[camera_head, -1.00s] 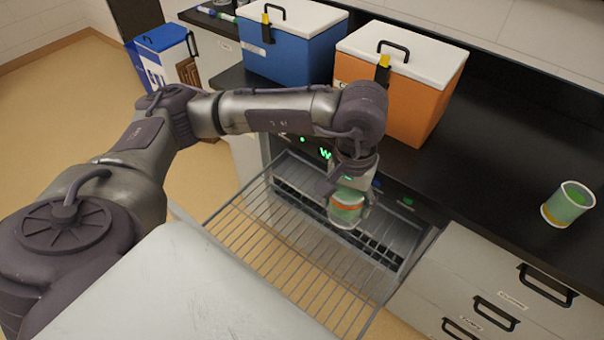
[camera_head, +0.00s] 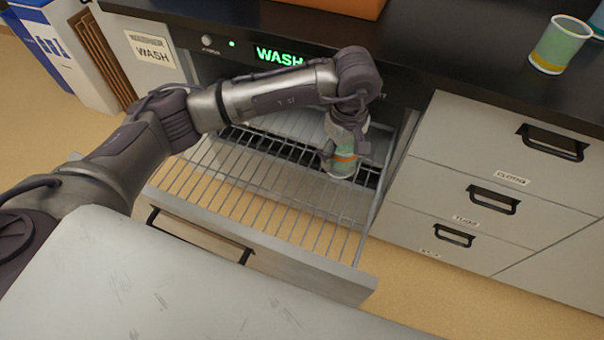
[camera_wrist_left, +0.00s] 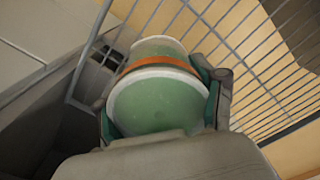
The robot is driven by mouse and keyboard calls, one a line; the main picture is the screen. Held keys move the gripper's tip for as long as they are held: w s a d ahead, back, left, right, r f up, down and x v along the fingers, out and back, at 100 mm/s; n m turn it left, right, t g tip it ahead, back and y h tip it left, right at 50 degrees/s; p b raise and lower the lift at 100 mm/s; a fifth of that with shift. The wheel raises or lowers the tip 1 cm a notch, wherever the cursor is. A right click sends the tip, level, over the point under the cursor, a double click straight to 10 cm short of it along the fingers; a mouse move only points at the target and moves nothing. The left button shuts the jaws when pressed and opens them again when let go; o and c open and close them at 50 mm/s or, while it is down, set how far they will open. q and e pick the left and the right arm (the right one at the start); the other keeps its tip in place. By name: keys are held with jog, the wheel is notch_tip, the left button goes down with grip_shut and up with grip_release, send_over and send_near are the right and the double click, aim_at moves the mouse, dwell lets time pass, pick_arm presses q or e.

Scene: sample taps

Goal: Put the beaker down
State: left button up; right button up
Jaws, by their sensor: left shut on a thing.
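The beaker (camera_head: 343,164) is green with an orange band and a pale rim. My left gripper (camera_head: 340,150) is shut on it, near the right side of the pulled-out wire rack (camera_head: 250,200). In the left wrist view the beaker (camera_wrist_left: 160,100) sits between the fingers, with the rack wires (camera_wrist_left: 250,60) beyond it. I cannot tell whether its base touches the wires. My right gripper does not show.
The washer has a lit WASH display (camera_head: 279,56). Another green beaker (camera_head: 560,45) stands on the black counter (camera_head: 450,50) at the right. Drawers (camera_head: 490,190) with black handles are right of the rack. Most of the rack is empty.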

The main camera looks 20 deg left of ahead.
pick_arm(q)
jog(key=s+a+f, duration=0.2)
jog(key=a, duration=0.1)
jog(key=s+a+f, duration=0.1)
jog(key=a+f, duration=0.1)
jog(key=shift+s+a, duration=0.25)
jog(key=shift+s, duration=0.15)
notch_tip(320, 180, down, 4)
jog(key=shift+r, duration=0.1)
jog(key=shift+f, duration=0.2)
jog(key=o, duration=1.1)
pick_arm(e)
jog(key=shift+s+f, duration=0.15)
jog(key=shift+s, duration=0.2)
pick_arm(q)
jog(key=shift+r, duration=0.1)
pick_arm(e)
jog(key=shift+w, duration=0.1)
pick_arm(q)
notch_tip(320, 180, up, 12)
jog(key=shift+p, duration=0.35)
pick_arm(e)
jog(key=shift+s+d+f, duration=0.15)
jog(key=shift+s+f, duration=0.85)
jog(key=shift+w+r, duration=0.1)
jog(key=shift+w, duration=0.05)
